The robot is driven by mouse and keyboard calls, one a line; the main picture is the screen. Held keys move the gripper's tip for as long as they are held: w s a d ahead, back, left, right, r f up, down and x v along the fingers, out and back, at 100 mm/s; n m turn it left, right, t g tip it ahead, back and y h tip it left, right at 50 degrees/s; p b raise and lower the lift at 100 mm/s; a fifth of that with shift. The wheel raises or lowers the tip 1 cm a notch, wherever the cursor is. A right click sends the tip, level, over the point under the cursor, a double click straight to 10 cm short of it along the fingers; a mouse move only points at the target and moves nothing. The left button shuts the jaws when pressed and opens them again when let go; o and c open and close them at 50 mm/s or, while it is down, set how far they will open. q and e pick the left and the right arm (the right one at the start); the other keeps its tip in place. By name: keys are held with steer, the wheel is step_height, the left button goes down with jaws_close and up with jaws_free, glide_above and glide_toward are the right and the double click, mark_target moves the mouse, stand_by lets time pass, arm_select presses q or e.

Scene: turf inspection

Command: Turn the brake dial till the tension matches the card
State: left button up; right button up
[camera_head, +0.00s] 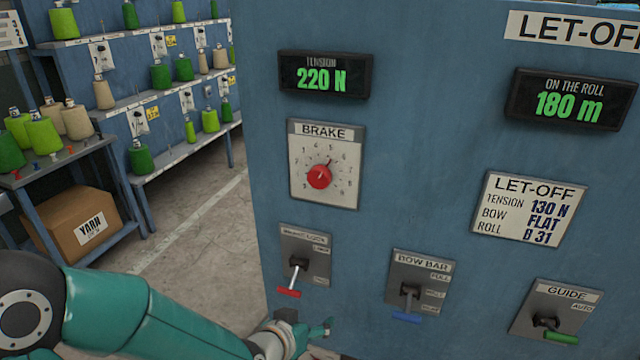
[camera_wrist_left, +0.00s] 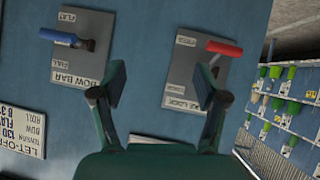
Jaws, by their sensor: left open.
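The brake dial (camera_head: 319,175) is a red knob on a white scale plate labelled BRAKE (camera_head: 325,140). Its pointer leans up and to the right. The tension display (camera_head: 322,77) above it reads 220 N in green. The let-off card (camera_head: 528,208) reads tension 130 N, bow FLAT, roll B 31; part of it shows in the left wrist view (camera_wrist_left: 22,132). My left gripper (camera_head: 308,335) is low at the panel, below the dial and apart from it. In the left wrist view its fingers (camera_wrist_left: 160,80) are open with nothing between them. The dial is outside that view.
Below the dial are a red-handled lever (camera_head: 289,292) and the blue-handled bow bar lever (camera_head: 407,317). A green-handled guide lever (camera_head: 561,338) is at lower right. Another display (camera_head: 570,101) reads 180 m. Yarn shelves (camera_head: 165,105) and a carton (camera_head: 75,228) stand at left beyond open floor.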

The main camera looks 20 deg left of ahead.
arm_select(q)
step_height(320, 180, up, 14)
steer(key=a+t, duration=0.2)
steer(key=t, duration=0.2)
steer(key=t+y, duration=0.2)
steer(key=t, duration=0.1)
glide_toward(317, 181)
steer(key=w+p, duration=0.3)
steer(key=w, duration=0.8)
steer(key=shift+d, duration=0.1)
steer(key=shift+s, duration=0.1)
